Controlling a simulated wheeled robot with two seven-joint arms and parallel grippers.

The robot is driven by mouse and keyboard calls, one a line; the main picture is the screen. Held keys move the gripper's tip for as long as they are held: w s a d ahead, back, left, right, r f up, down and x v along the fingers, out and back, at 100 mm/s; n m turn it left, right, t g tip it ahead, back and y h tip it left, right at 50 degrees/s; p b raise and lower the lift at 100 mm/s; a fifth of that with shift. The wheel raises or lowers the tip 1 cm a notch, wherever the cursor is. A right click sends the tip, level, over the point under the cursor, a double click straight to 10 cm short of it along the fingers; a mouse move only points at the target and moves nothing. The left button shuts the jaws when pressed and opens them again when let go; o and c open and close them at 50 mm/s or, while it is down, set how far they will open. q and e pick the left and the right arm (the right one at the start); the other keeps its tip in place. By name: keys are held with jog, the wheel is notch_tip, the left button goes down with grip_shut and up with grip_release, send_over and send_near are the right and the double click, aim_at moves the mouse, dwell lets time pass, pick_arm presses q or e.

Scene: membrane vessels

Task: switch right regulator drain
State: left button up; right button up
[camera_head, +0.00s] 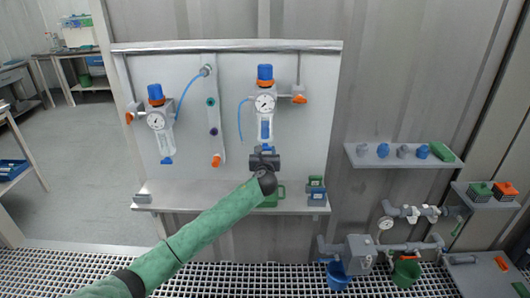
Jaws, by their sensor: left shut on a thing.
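The right regulator (265,105) hangs on the white panel, with a blue knob on top, a round gauge and a clear bowl with blue inside. Its drain (266,149) shows as a small blue piece at the bottom of the bowl. My left gripper (265,153) is directly below the bowl, shut on the drain; the dark gripper body hides most of it. The left regulator (160,120) hangs on the same panel, tilted in the picture, with its blue drain (167,160) in plain view. My right gripper is not in view.
A narrow shelf (180,200) runs below the panel, with a green-handled item (271,197) and small blocks (317,190). A wall shelf (360,160) with knobs is at right. Pipes (400,246) and blue and green buckets (338,276) are at lower right.

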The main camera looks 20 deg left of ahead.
pick_arm(q)
jog(key=shift+n, duration=0.4)
jog(key=n+b, duration=0.1)
jog(key=n, duration=0.1)
jog(key=shift+f+n, duration=0.15)
jog(key=shift+n, duration=0.25)
jog(key=n+b, duration=0.2)
jog(key=n, duration=0.4)
jog(key=shift+a, duration=0.1)
jog(key=n+b, duration=0.2)
jog(key=n, duration=0.4)
jog(key=shift+n, duration=0.3)
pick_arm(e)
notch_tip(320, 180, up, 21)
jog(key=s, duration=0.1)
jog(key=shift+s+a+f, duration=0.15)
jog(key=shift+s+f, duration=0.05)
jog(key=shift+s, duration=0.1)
pick_arm(q)
jog(key=shift+f, duration=0.1)
